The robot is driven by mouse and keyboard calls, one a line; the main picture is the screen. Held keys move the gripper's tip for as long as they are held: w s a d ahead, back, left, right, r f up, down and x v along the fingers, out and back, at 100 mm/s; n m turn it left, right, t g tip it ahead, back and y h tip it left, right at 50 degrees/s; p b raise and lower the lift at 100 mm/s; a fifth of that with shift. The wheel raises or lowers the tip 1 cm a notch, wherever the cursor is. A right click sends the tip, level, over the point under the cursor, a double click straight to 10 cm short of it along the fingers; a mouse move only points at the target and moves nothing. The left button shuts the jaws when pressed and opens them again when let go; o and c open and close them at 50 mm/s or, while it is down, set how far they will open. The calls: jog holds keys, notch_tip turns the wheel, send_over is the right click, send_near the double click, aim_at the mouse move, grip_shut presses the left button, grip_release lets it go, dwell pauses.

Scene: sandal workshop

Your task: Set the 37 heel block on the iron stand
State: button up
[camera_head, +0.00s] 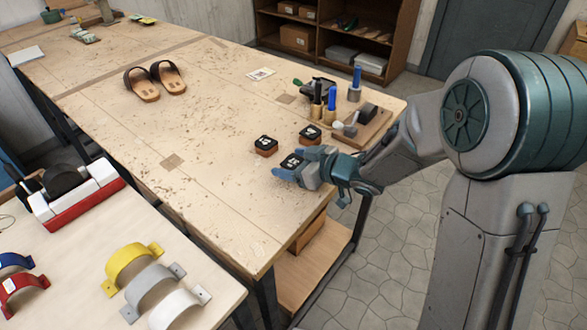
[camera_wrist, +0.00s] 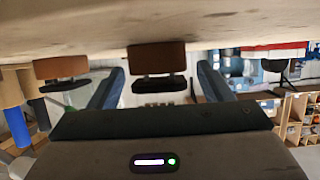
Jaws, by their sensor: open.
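The numbers are too small to read surely. My gripper (camera_head: 294,171) is open, low over the bench, its blue fingers around or just short of the nearest block. In the wrist view, upside down, a block (camera_wrist: 157,65) shows centred between the fingers (camera_wrist: 160,86), with gaps on both sides. Another block (camera_wrist: 60,70) lies outside them. A dark metal piece (camera_head: 318,86) at the back may be the iron stand.
Blue-handled tools (camera_head: 331,103) and a wooden board (camera_head: 362,132) with tools stand close behind the blocks. Brown sandals (camera_head: 155,82) lie at the far left. A red and white holder (camera_head: 75,199) stands on the nearer table. The bench's middle is clear.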

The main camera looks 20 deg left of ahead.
jog(key=c, duration=1.2)
jog(key=shift+o, duration=0.2)
jog(key=shift+r, duration=0.1)
